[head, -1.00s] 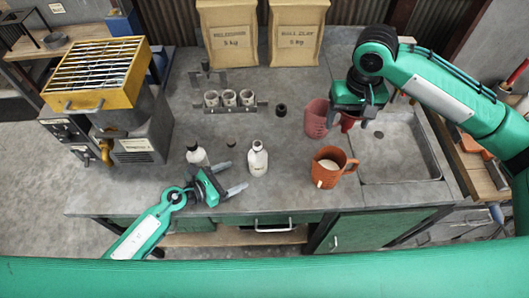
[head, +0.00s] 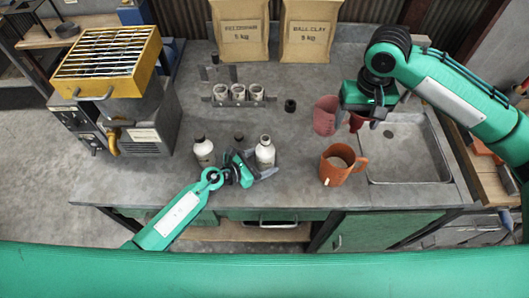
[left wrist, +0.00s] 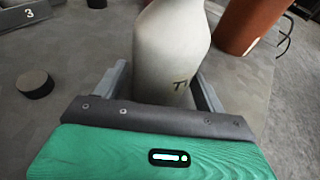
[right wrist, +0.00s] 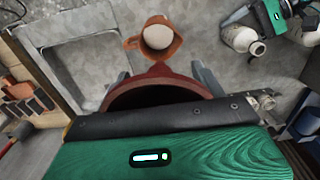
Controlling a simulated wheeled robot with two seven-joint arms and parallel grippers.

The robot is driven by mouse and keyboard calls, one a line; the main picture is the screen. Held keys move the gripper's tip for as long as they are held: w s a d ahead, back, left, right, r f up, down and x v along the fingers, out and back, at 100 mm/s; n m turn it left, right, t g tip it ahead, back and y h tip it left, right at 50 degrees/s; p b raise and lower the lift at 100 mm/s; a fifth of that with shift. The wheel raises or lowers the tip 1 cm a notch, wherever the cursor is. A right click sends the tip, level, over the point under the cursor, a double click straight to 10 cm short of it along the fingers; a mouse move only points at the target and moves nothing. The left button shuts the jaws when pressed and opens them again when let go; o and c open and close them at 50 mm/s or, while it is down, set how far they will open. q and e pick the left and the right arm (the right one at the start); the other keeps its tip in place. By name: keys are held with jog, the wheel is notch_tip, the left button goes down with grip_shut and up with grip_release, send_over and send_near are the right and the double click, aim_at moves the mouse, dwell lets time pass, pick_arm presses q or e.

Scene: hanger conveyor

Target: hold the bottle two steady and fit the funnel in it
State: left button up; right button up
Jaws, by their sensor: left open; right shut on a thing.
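Bottle two (head: 265,152), a white bottle, stands upright on the counter. In the left wrist view the bottle (left wrist: 172,50) shows a dark two-stroke mark and sits between the fingers. My left gripper (head: 262,173) is open around its lower body; I cannot tell whether a finger touches it. My right gripper (head: 366,118) is shut on the dark red funnel (head: 356,122), holding it near the sink's left edge, right of the bottle. In the right wrist view the funnel's wide rim (right wrist: 160,72) shows between the fingers; its spout is hidden there.
A second white bottle (head: 204,153) stands left of my left gripper, with a dark cap (head: 239,137) beside it. A cup rack (head: 218,101) is behind.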

pick_arm(q)
jog(key=c, duration=0.7)
jog(key=shift+o, duration=0.2)
pick_arm(e)
jog(key=shift+m, duration=0.6)
jog(key=w+a, duration=0.1)
jog(key=a, duration=0.2)
jog(key=w+a+f, duration=0.1)
jog(key=a, duration=0.3)
jog(key=w+a+f, duration=0.1)
jog(key=a, duration=0.3)
jog(key=shift+w, duration=0.4)
jog(key=shift+m, duration=0.6)
jog(key=a, duration=0.3)
jog(key=w+a+f, duration=0.1)
jog(key=a, duration=0.6)
jog(key=shift+w+a+f, duration=0.1)
jog(key=shift+w+f, duration=0.15)
jog(key=shift+w, duration=0.1)
jog(key=shift+f, duration=2.9)
